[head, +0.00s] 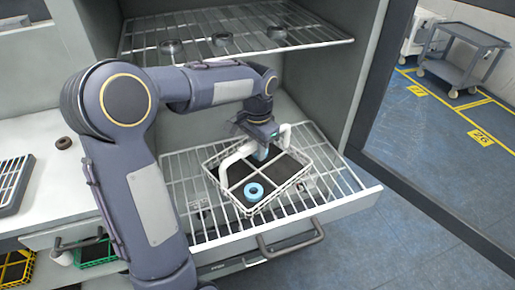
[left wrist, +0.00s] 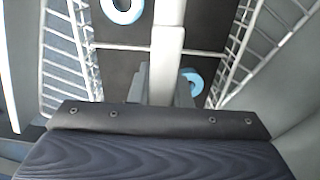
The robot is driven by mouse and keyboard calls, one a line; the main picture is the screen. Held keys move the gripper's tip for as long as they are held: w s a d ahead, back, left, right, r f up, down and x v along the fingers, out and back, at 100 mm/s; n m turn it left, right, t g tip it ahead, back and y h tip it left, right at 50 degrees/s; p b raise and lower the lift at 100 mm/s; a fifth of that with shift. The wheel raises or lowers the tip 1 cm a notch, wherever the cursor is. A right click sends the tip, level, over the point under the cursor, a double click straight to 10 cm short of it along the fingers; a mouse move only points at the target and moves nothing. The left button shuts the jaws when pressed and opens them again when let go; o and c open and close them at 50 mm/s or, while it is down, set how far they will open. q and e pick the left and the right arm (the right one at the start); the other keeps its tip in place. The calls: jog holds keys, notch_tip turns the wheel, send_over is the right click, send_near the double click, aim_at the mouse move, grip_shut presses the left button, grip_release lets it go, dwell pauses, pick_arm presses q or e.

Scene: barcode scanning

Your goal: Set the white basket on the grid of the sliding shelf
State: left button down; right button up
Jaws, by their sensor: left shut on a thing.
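The white basket (head: 230,190) is a wire crate with a dark floor and a raised white handle (head: 240,152). It is at the grid of the sliding shelf (head: 190,205), which is pulled out from the cabinet; I cannot tell whether it rests on the grid or hangs just above it. My left gripper (head: 262,150) is shut on the handle; the handle also shows in the left wrist view (left wrist: 168,40), running up between the fingers. A blue ring (head: 253,191) lies in the basket, and a second blue ring (left wrist: 192,80) shows in the left wrist view. My right gripper is out of view.
An upper wire shelf (head: 300,40) holds several dark rings (head: 222,39). The drawer handle (head: 290,238) sticks out in front. A worktop (head: 60,185) at left carries a dark ring (head: 63,143) and a tray (head: 12,185). A grey cart (head: 462,55) stands at the far right.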

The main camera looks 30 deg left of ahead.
pick_arm(q)
jog(key=shift+f, duration=0.1)
jog(key=c, duration=1.3)
grip_release()
jog(key=shift+c, duration=0.2)
notch_tip(320, 180, up, 12)
jog(key=shift+r+p, duration=0.1)
jog(key=shift+p, duration=0.35)
jog(key=shift+s+r, duration=0.1)
jog(key=shift+s, duration=0.4)
jog(key=s+d+f+n+t+h, duration=0.1)
jog(key=s+d+f+t, duration=0.1)
jog(key=s, duration=0.5)
jog(key=s+d+f+n+t+h, duration=0.1)
jog(key=s+d+f+n, duration=0.1)
jog(key=s, duration=0.5)
jog(key=s+d+f+n+t+h, duration=0.1)
jog(key=s+d+f+n+t, duration=0.1)
jog(key=s, duration=0.5)
jog(key=shift+d+f+t+h, duration=0.2)
jog(key=shift+d+f, duration=0.15)
jog(key=shift+f, duration=0.25)
jog(key=shift+d+f+t+h, duration=0.1)
jog(key=shift+d+f+h, duration=0.15)
jog(key=shift+f, duration=0.35)
jog(key=shift+s+d+f, duration=0.2)
jog(key=shift+f, duration=0.05)
